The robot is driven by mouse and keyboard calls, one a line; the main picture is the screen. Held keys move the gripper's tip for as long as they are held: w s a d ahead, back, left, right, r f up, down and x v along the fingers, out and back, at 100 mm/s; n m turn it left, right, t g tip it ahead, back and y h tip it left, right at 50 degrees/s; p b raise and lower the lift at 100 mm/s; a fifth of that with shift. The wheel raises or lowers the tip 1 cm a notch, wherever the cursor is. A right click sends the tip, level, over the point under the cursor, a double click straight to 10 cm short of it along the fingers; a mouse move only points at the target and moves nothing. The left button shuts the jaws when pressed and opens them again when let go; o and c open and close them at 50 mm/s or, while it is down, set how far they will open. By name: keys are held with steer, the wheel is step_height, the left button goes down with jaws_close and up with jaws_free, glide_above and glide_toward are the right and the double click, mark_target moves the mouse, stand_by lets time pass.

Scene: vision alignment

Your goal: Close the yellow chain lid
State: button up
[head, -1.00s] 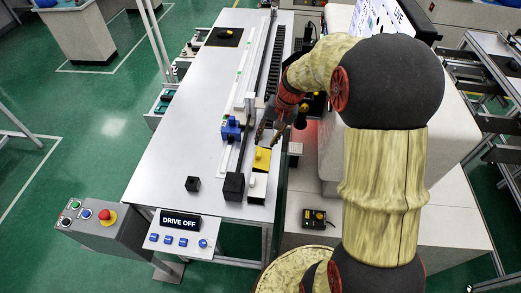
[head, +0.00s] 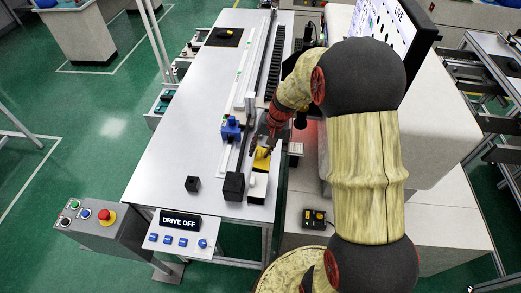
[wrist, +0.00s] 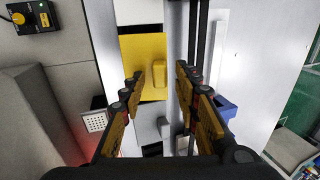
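The yellow chain lid (head: 261,164) lies on the narrow track along the right side of the white table. In the wrist view it is a flat yellow plate (wrist: 141,50) with a raised yellow handle (wrist: 152,80). My gripper (head: 264,147) is just above the lid and hides part of it. In the wrist view my gripper (wrist: 160,82) is open, with one finger on each side of the handle. Neither finger clearly touches the handle. I cannot tell whether the lid is fully seated.
A blue block (head: 231,129) stands left of the lid on the table. A black block (head: 233,186) and a white block (head: 258,184) stand near the table's front edge. A small black cube (head: 192,184) is further left. The table's left half (head: 175,135) is mostly clear.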

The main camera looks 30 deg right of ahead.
steer(key=shift+c, duration=1)
jaws_close()
steer(key=shift+a+g+h+p, duration=0.2)
steer(key=shift+g+h+p, duration=0.1)
steer(key=shift+p, duration=0.8)
steer(key=shift+w+a+f+g+h+p, duration=0.2)
steer(key=shift+g+h+p, duration=0.15)
steer(key=shift+p, duration=0.75)
steer(key=shift+w+a+f+g+h+p, duration=0.15)
steer(key=shift+f+g+h+p, duration=0.3)
steer(key=shift+h+p, duration=0.35)
steer(key=shift+o, duration=1)
jaws_free()
